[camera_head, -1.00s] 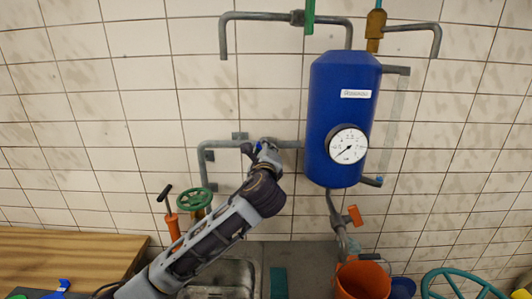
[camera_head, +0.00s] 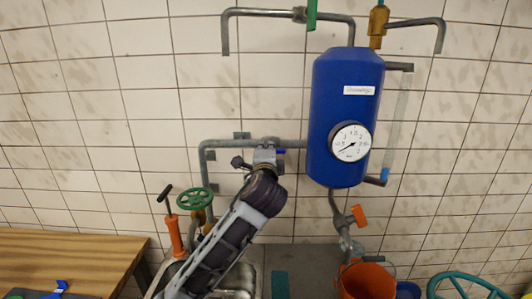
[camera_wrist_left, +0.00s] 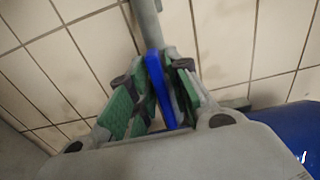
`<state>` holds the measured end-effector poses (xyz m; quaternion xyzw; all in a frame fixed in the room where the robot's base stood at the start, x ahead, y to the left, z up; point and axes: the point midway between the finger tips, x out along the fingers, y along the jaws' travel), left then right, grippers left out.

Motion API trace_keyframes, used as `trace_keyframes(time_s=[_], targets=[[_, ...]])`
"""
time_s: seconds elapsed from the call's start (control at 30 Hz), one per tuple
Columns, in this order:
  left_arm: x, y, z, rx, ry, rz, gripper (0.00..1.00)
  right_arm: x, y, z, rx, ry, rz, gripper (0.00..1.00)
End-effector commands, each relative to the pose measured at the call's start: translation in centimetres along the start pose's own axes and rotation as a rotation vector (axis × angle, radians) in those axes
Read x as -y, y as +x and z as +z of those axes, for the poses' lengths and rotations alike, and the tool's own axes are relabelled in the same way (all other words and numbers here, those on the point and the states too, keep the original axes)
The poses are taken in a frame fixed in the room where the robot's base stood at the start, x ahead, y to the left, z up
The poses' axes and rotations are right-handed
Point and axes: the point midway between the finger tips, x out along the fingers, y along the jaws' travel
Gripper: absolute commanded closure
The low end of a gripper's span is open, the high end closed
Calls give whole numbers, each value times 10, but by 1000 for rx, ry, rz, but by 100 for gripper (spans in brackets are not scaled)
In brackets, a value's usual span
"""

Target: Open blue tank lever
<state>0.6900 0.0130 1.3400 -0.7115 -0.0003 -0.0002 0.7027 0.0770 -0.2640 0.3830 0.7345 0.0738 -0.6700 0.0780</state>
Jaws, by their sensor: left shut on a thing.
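The blue tank (camera_head: 340,100) hangs on the tiled wall right of centre in the head view, with a round gauge (camera_head: 350,142) on its front. A grey pipe (camera_head: 222,144) joins it from the left. My left gripper (camera_head: 268,152) is at this pipe, just left of the tank. A bit of the blue lever (camera_head: 281,151) shows beside it. In the left wrist view the blue lever (camera_wrist_left: 161,92) lies between the green-padded fingers of my left gripper (camera_wrist_left: 158,72), which is shut on it. The fingers partly hide the lever. The tank's edge (camera_wrist_left: 292,122) shows at the right.
A clear tube (camera_head: 397,115) with blue at its foot (camera_head: 384,175) runs beside the tank. Below are an orange-handled valve (camera_head: 359,215), an orange bucket (camera_head: 365,283) and a green handwheel (camera_head: 194,199). A wooden table (camera_head: 75,250) stands at left.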

Motion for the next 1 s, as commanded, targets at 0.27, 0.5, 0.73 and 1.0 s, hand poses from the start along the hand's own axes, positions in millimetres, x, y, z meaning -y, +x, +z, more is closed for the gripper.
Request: trace_keyframes(time_s=[0.27,0.5,0.73,1.0], targets=[[-2,0,0,0,-3,4,100,0,0,0,0,0,0,64],[-2,0,0,0,-2,4,68,0,0,0,0,0,0,64],[-1,0,0,0,-2,2,68,0,0,0,0,0,0,64],[-1,-7,0,-1,-3,1,68,0,0,0,0,0,0,64]])
